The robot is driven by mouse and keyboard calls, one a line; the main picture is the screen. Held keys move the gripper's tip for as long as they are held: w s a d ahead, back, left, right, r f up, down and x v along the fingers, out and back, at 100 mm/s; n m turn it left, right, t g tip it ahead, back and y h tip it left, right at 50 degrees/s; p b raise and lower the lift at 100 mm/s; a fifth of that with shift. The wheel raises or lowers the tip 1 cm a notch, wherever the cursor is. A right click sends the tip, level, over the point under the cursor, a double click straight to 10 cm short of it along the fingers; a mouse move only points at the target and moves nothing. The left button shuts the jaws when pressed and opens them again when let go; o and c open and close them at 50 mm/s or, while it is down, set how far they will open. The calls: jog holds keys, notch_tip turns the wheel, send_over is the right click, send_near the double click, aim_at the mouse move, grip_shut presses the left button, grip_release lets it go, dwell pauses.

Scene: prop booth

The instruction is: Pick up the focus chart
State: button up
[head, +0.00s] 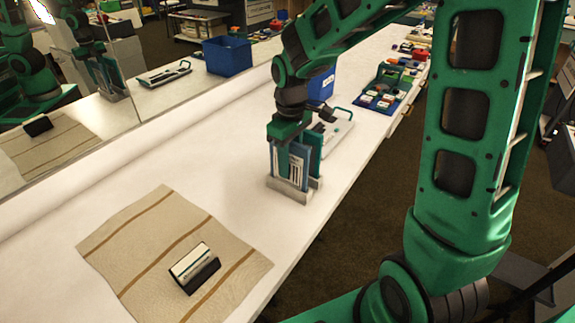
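A panel with blue edges and a white face with dark stripes, which looks like the focus chart (297,167), stands upright in a light grey slotted base (290,191) near the table's right edge. My gripper (298,150) points down right over it, with green fingers at the panel. The fingers hide part of the panel. I cannot tell whether they are closed on it or only around it, or whether the base holds more than one panel.
A small black-and-white block (194,267) lies on a striped beige cloth (135,240) in the foreground. Behind my gripper are a white clipboard-like item (338,132), a blue bin (321,86) and a tray of coloured pieces (377,107). A mirror (60,130) lines the left side.

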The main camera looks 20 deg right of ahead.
grip_shut()
jog(key=shift+r, duration=0.15)
